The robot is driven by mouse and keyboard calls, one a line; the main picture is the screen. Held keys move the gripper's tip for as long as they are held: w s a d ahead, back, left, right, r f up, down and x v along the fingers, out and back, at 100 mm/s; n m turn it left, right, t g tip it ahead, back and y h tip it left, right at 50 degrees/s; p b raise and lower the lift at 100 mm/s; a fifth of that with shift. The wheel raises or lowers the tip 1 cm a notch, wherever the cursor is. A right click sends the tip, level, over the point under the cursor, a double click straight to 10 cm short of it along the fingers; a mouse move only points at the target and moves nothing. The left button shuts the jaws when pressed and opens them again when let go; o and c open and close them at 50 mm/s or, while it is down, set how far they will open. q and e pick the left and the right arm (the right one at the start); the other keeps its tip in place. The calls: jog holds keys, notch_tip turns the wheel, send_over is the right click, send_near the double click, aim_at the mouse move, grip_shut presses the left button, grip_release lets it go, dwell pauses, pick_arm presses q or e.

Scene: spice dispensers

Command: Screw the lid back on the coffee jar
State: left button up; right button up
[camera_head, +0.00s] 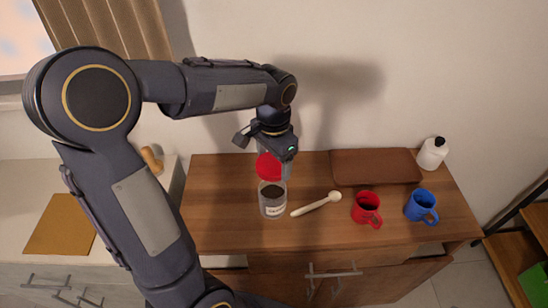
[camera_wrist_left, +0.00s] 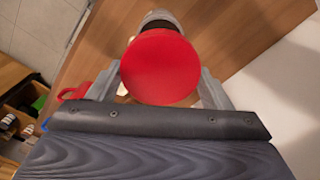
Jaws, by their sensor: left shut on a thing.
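The coffee jar (camera_head: 272,207) stands upright and open on the wooden cabinet top, with dark contents showing at its mouth. The red lid (camera_head: 268,167) is held by my left gripper (camera_head: 279,167), just above and behind the jar in the head view, tilted and apart from it. In the left wrist view the lid (camera_wrist_left: 160,67) sits between the two fingers of the left gripper (camera_wrist_left: 160,85), and part of the jar (camera_wrist_left: 160,17) shows beyond it. My right gripper is not in view.
A pale wooden scoop (camera_head: 316,204) lies right of the jar. A red mug (camera_head: 366,207) and a blue mug (camera_head: 420,205) stand further right. A brown flat case (camera_head: 375,167) and a white bottle (camera_head: 432,153) are at the back. The cabinet top (camera_head: 222,210) is clear left of the jar.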

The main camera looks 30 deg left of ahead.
aim_at(273, 175)
pick_arm(q)
jog(key=shift+f+b, duration=2.05)
jog(key=shift+f, duration=0.7)
jog(key=shift+f+b, duration=0.8)
jog(key=shift+f, duration=0.3)
jog(key=shift+r, duration=0.1)
jog(key=shift+o, duration=1.3)
jog(key=c, duration=0.3)
jog(key=m+p, duration=0.2)
jog(key=m, duration=0.7)
jog(key=shift+s+d, duration=0.1)
jog(key=shift+p, duration=0.3)
